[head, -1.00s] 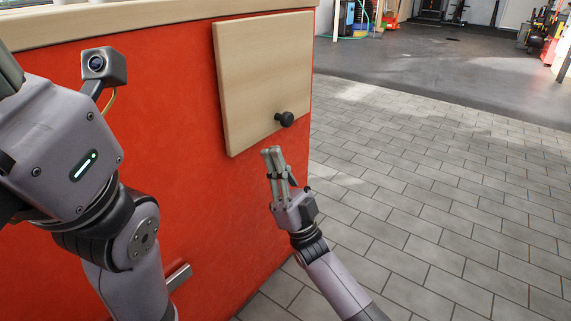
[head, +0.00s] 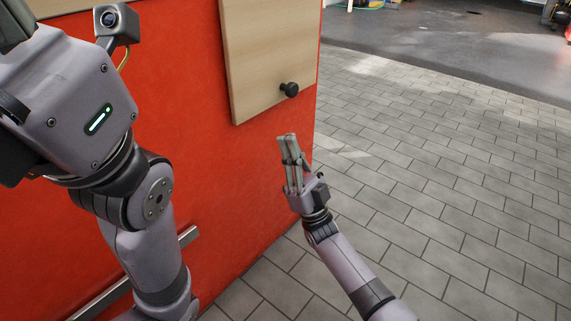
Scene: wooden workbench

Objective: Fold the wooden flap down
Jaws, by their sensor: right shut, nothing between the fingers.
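The wooden flap (head: 262,60) is a pale board lying flat against the red side of the workbench, hanging down, with its top edge out of the picture. A black round knob (head: 289,89) sticks out near its lower right corner. My right gripper (head: 287,137) is shut and empty, fingers pointing up, a little below the knob and apart from the flap. My left arm fills the left side; its gripper is out of the picture.
The red bench panel (head: 225,175) ends at a vertical edge just right of the flap. A metal bar (head: 110,297) runs low along the panel. The grey tiled floor (head: 430,180) to the right is clear.

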